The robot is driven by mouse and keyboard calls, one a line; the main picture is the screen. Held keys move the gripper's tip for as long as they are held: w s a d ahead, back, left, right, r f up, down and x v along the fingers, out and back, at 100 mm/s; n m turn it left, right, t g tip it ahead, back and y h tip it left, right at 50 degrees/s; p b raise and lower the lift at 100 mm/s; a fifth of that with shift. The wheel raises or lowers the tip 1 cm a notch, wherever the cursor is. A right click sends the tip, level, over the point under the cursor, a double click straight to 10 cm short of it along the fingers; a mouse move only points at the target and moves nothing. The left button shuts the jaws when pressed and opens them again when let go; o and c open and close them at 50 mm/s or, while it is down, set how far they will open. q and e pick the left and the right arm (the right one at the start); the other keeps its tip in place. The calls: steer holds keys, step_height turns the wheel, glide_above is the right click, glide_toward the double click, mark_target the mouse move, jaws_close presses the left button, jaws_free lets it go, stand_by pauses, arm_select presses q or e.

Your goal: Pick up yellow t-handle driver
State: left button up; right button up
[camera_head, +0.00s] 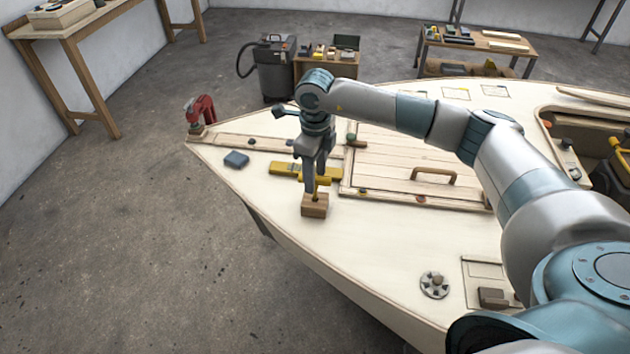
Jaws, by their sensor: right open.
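My right gripper (316,184) points down over the foredeck of the plywood hull, with its fingers just above a small wooden block (314,210). The jaws are open. A small yellow piece, seemingly the yellow t-handle driver (316,196), shows between the fingertips at the top of the block. Most of it is hidden by the gripper, and I cannot tell whether a finger touches it. My left gripper is not in view.
A yellow bar like a level (285,169) lies just behind the gripper. A blue-grey block (236,159) lies left, and a red clamp (201,109) grips the bow. A hatch with a wooden handle (433,173) is right. The deck in front of the block is clear.

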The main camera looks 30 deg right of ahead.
mark_target(315, 194)
steer(key=shift+w+f+p, duration=0.15)
steer(key=shift+f+p, duration=0.55)
steer(key=shift+p, duration=0.1)
steer(key=f, duration=0.1)
steer(key=f+p, duration=0.1)
steer(key=f, duration=0.1)
steer(key=shift+w+d, duration=0.1)
steer(key=shift+w, duration=0.1)
steer(key=shift+f+p, duration=0.3)
steer(key=shift+f, duration=0.1)
jaws_close()
